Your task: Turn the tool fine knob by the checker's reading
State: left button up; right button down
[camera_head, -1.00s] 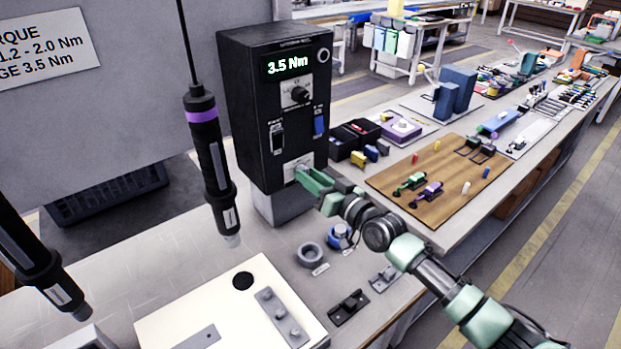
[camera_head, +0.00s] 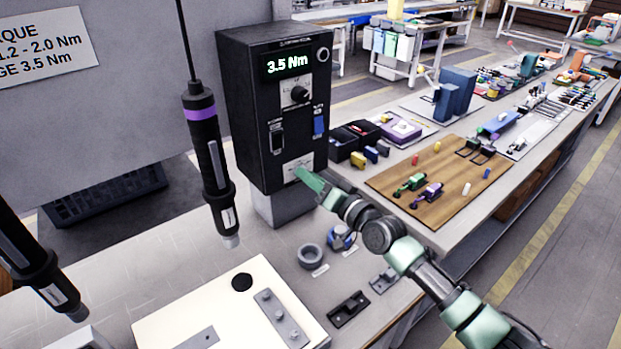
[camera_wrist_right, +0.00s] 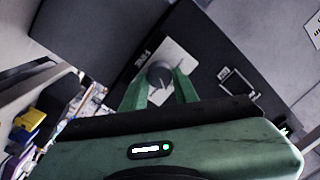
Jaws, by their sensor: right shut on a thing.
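The black checker (camera_head: 275,110) stands on a grey block, and its green display (camera_head: 288,65) reads 3.5 Nm. A grey round knob (camera_wrist_right: 160,74) sits on the checker's low white plate (camera_head: 299,166). My right gripper (camera_head: 300,172) is at that plate, with its green fingers on both sides of the knob, shut on it; the fingers hide the knob in the head view. A dark screwdriver with a purple band (camera_head: 210,155) hangs left of the checker. Another dark screwdriver (camera_head: 38,262) hangs at the lower left. My left gripper is out of view.
The checker also has a dial (camera_head: 298,94) and a blue switch (camera_head: 319,125). A cream board (camera_head: 190,300) with metal parts lies in front. A grey ring (camera_head: 310,256) and a blue round part (camera_head: 340,238) lie below my right arm. A wooden board (camera_head: 440,185) is to the right.

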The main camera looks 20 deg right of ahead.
jog(key=c, duration=1.1)
grip_release()
jog(key=v, duration=0.8)
jog(key=shift+b, duration=0.3)
jog(key=shift+f, duration=0.1)
